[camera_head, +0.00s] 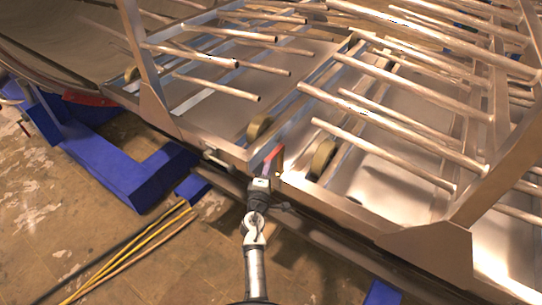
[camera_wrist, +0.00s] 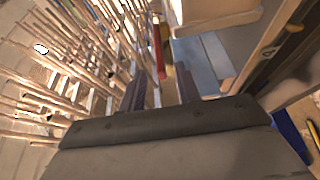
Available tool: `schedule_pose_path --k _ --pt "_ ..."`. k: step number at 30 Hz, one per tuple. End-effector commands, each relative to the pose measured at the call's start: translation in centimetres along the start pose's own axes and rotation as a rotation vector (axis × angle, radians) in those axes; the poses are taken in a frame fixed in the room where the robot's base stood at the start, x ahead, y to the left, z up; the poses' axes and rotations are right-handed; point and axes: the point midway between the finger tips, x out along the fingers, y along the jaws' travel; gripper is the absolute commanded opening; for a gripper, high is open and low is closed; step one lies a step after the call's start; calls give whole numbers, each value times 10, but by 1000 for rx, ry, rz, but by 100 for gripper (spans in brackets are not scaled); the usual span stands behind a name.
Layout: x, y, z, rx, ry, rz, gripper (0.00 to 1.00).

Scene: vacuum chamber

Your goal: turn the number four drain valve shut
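A red lever-like handle (camera_head: 271,161) stands at the near edge of the metal frame in the head view, and I take it for a valve handle. No number is readable on it. In the wrist view the red handle (camera_wrist: 158,58) shows as a thin upright bar beyond the fingers, near the middle. My gripper (camera_head: 267,178) is just in front of the handle in the head view. In the wrist view my gripper (camera_wrist: 161,88) has its two dark fingers apart, with nothing clearly between them. Whether a finger touches the handle cannot be told. The valve body is not clearly visible.
A metal frame (camera_head: 210,142) with many rods (camera_head: 395,125) lies beyond the gripper. Tan wheels (camera_head: 322,158) sit on either side of the handle. Blue supports (camera_head: 135,180) and yellow cables (camera_head: 135,250) are on the floor at left. Open floor lies in front.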

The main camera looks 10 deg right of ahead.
Motion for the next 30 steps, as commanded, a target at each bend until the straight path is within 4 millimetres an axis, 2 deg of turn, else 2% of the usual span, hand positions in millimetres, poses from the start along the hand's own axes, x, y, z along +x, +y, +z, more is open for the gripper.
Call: schedule_pose_path --k 1,6,12,24,26,30 --pt "12 2 0 1 0 1 33" --pt "41 1 0 1 0 1 33" --pt "63 0 0 2 1 1 33" --pt "70 0 -1 2 1 0 33" --pt "69 0 -1 2 1 0 28" --pt "69 0 -1 2 1 0 9"
